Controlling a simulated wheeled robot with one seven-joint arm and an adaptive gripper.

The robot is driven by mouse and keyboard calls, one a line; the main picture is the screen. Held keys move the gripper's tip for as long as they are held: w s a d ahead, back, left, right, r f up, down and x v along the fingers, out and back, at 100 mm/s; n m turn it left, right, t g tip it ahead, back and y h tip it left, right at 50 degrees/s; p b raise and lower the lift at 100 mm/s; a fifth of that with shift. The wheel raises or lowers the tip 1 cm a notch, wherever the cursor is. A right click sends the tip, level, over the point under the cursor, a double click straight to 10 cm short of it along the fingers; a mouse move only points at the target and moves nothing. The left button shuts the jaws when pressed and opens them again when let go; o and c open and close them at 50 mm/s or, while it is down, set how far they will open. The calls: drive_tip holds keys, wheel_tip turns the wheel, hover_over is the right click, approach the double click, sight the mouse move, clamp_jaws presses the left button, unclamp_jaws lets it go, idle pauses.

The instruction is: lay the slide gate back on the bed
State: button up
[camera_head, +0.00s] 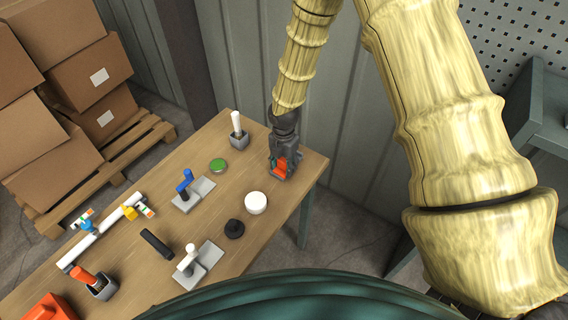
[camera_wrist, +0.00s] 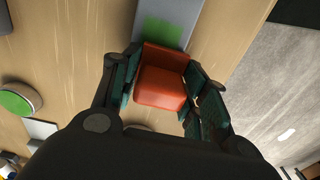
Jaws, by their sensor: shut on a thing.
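My gripper (camera_head: 284,150) is at the far right end of the table, pointing down. In the wrist view its two dark fingers (camera_wrist: 160,92) are closed on the sides of an orange block (camera_wrist: 160,80), which I take to be the slide gate's handle. The orange also shows in the head view (camera_head: 280,168), partly hidden by the fingers. A grey plate with a green patch, which looks like the bed (camera_wrist: 180,10), extends from beyond the orange block in the wrist view. The gripper hides the block's underside, so I cannot tell whether it touches the plate.
On the wooden table (camera_head: 140,185) stand a green disc (camera_head: 218,165), a white round cap (camera_head: 256,203), a black knob (camera_head: 234,229), a blue-handled unit (camera_head: 186,184) and a white-handled unit (camera_head: 190,260). A white-handled grey block (camera_head: 238,132) stands left of my gripper. The table's right edge is close.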

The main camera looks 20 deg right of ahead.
sight(284, 159)
drive_tip(key=shift+f, duration=0.15)
drive_tip(key=o, duration=1.1)
drive_tip(key=shift+c, duration=0.2)
drive_tip(key=shift+r+b, duration=1.85)
drive_tip(key=shift+r, duration=4.35)
